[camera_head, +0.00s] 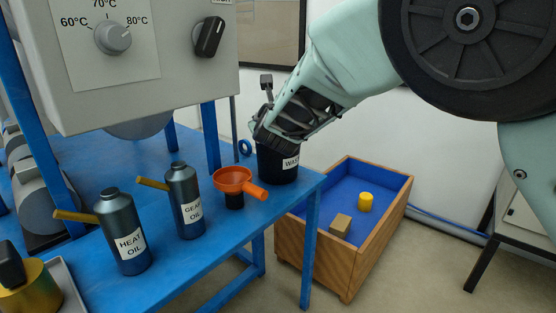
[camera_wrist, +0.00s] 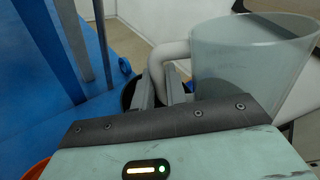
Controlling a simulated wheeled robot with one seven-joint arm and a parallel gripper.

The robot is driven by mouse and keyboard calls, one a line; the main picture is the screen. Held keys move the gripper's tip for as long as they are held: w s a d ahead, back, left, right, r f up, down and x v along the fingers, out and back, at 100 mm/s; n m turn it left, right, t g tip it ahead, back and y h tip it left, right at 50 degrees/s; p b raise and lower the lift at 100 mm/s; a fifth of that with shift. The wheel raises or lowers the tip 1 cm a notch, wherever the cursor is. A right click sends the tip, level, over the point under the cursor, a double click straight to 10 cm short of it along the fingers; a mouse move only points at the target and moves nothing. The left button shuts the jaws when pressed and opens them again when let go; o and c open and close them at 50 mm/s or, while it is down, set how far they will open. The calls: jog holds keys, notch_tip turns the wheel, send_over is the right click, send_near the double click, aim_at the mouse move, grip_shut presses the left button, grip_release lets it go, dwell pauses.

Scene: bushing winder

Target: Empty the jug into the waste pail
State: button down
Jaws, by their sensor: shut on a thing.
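The jug (camera_wrist: 250,65) is translucent grey with a pale handle (camera_wrist: 172,52). My gripper (camera_wrist: 160,88) is shut on this handle, with the jug body to the right of the fingers in the wrist view. The jug's contents and exact tilt cannot be told, and I cannot make the jug out in the head view. The black waste pail (camera_head: 277,168) stands at the far right corner of the blue bench. In the head view my gripper (camera_head: 262,132) overlaps the pail's top left. A dark part of the pail (camera_wrist: 128,96) shows behind the fingers in the wrist view.
An orange funnel (camera_head: 233,180), a gear oil bottle (camera_head: 185,200) and a heat oil bottle (camera_head: 124,235) stand on the blue bench (camera_head: 215,255). A control box (camera_head: 150,80) overhangs it. A blue-lined wooden crate (camera_head: 345,262) stands on the floor to the right.

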jog(key=shift+d+r+n+p, duration=0.15)
jog(key=shift+n+p, duration=0.15)
jog(key=shift+p, duration=0.9)
jog(key=shift+s+d+n+g+h+p, duration=0.15)
jog(key=shift+d+n+g+h+p, duration=0.2)
jog(key=shift+p, duration=1.4)
jog(key=shift+n+p, duration=0.25)
jog(key=shift+p, duration=0.35)
jog(key=shift+d+n+g+p, duration=0.2)
jog(key=shift+n+g+p, duration=0.1)
jog(key=shift+p, duration=1.05)
jog(key=shift+s, duration=0.1)
jog(key=shift+r+h+p, duration=0.1)
jog(key=shift+h+p, duration=0.25)
jog(key=shift+p, duration=0.25)
jog(key=shift+d+p, duration=0.15)
jog(key=shift+p, duration=0.35)
